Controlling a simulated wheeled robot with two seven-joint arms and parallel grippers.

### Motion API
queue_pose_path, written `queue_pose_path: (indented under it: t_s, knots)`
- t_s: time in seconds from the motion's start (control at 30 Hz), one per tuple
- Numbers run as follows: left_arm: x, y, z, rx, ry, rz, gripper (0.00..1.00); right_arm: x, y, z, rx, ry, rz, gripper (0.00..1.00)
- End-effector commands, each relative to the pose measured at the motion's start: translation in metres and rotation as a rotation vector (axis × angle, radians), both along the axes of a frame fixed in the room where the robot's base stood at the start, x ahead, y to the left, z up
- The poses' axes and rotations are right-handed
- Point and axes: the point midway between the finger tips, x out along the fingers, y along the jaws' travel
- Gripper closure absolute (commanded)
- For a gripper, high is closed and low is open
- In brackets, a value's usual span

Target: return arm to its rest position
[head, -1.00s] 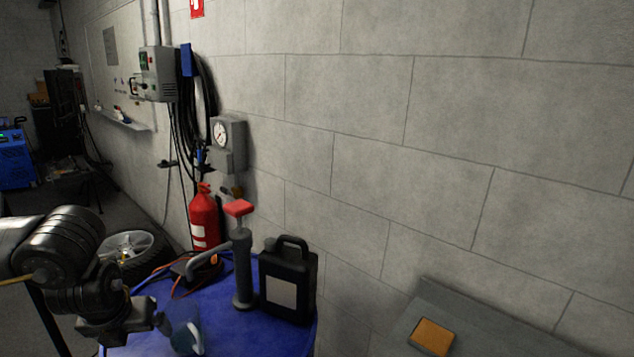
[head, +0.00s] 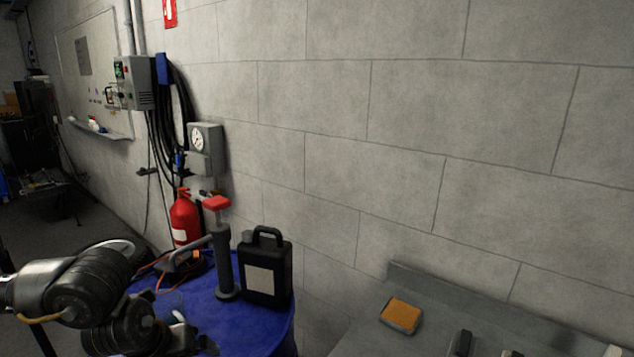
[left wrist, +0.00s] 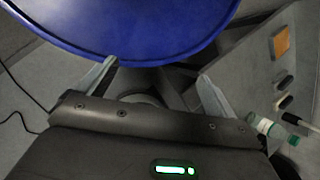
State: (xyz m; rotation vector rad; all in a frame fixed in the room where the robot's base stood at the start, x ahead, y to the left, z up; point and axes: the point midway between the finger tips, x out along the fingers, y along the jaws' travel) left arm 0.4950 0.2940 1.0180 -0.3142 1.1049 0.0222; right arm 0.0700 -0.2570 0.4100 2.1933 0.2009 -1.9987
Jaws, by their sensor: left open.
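My left arm (head: 85,290) comes in at the lower left of the head view, beside the blue round top (head: 215,318). Its hand is low in that picture and mostly cut off or hidden by the arm. In the left wrist view my left gripper (left wrist: 158,69) has its two fingers wide apart with nothing between them. The near edge of the blue top (left wrist: 130,25) lies beyond the fingers, with grey floor below it. My right arm and gripper are not in view.
The blue top bears a hand pump with a red handle (head: 222,262) and a black jug (head: 265,270). A red extinguisher (head: 185,220) stands behind. A grey bench (head: 360,325) with an orange-topped block (head: 400,315) is at the right. A bottle (left wrist: 265,125) shows in the wrist view.

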Motion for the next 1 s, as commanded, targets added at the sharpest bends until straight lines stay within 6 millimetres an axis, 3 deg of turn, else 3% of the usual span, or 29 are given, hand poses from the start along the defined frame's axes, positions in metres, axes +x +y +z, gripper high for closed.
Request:
queue_pose_path:
  t_s: [0.17, 0.3, 0.4, 0.53, 0.63, 0.77, 0.87, 1.0]
  knots:
    - [-0.010, -0.085, -0.025, -0.202, -0.020, -0.047, 0.07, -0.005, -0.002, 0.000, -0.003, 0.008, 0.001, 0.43]
    - [-0.028, -0.167, -0.033, -0.465, -0.026, -0.009, 0.07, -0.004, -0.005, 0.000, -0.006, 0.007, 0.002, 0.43]
    - [-0.042, -0.211, -0.030, -0.665, -0.013, 0.083, 0.07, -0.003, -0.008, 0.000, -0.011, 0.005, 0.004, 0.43]
    - [-0.053, -0.245, -0.022, -0.908, 0.024, 0.279, 0.07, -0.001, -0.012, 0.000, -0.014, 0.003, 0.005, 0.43]
    - [-0.057, -0.252, -0.020, -1.067, 0.066, 0.492, 0.07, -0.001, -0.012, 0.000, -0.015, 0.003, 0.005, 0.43]
    - [-0.061, -0.235, -0.031, -1.219, 0.134, 0.837, 0.07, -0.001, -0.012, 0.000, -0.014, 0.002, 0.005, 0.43]
    - [-0.069, -0.205, -0.052, -1.285, 0.191, 1.149, 0.07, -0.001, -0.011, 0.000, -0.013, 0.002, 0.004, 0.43]
    - [-0.096, -0.148, -0.097, -1.289, 0.252, 1.600, 0.07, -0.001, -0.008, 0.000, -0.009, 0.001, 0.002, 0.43]
